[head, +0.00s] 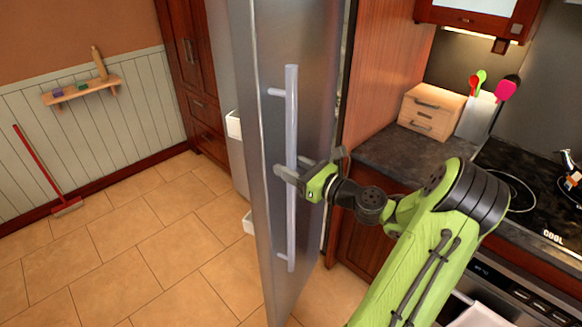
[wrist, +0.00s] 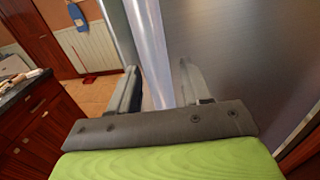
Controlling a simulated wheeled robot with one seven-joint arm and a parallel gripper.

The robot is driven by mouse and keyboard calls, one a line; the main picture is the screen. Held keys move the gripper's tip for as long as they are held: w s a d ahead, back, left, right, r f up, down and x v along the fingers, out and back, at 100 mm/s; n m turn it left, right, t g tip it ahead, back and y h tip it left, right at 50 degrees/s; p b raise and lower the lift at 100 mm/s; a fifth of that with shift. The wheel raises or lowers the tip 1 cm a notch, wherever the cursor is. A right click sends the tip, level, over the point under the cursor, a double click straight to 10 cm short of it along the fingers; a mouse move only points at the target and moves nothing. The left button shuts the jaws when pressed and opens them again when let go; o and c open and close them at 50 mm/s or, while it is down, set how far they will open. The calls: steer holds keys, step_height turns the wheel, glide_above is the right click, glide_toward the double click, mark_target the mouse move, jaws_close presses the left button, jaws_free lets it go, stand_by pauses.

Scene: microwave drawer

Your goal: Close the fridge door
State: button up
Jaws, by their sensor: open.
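The tall grey fridge door (head: 262,130) stands open in the head view, its outer face toward the right side of the picture. Its long vertical metal handle (head: 291,225) is on that face. My gripper (head: 292,171) is at mid-height of the handle, with its open fingers on either side of the bar. In the wrist view the handle (wrist: 150,50) runs between my two fingers (wrist: 158,90), and the door (wrist: 240,60) fills the right. I cannot tell whether the fingers touch the bar. White shelf parts (head: 234,124) show past the door's left edge.
A dark counter (head: 400,160) with a small wooden drawer box (head: 431,111) and a stove (head: 530,190) stands at right. Tall red-brown cabinets (head: 190,70) are behind the door. The tiled floor (head: 140,240) at left is clear, with a red broom (head: 45,170) against the wall.

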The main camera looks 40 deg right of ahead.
steer(key=shift+w, duration=0.1)
jaws_close()
stand_by(0.4)
